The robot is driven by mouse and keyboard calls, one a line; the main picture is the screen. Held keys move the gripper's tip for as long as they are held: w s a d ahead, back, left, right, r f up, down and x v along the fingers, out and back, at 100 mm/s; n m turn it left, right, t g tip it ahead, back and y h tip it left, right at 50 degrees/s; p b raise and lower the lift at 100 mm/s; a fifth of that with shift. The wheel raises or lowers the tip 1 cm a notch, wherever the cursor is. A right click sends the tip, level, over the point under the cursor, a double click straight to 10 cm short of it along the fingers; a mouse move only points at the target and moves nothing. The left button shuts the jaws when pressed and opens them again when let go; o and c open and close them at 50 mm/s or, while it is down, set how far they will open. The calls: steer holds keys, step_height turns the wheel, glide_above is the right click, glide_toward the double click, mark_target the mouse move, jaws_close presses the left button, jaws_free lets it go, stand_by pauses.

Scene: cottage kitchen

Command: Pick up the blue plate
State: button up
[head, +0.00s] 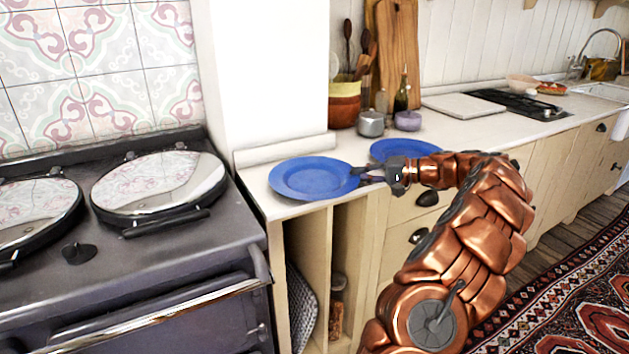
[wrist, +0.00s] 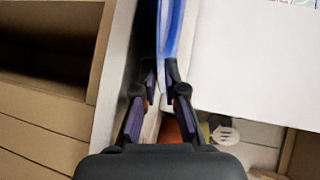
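Two blue plates are on the white counter in the head view. The nearer, left blue plate (head: 308,180) lies about level at the counter's front left end. The second blue plate (head: 397,149) lies farther back to the right, partly hidden by my arm. My gripper (head: 359,175) is at the right rim of the left plate. In the wrist view my gripper (wrist: 161,77) has its fingers close together on either side of the plate's rim. The blue plate (wrist: 172,28) shows there nearly edge-on. I cannot tell whether it is clear of the counter.
A dark stove (head: 150,255) with round lids stands left of the counter. Behind the plates are a grey pot (head: 371,124), a purple bowl (head: 408,121), a dark bottle (head: 402,92) and a striped utensil crock (head: 344,103). Open shelves lie below the counter's front edge.

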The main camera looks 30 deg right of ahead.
steer(key=shift+w+a+f, duration=0.15)
steer(key=shift+w+a, duration=0.15)
steer(key=shift+w, duration=0.1)
steer(key=shift+c, duration=0.2)
jaws_close()
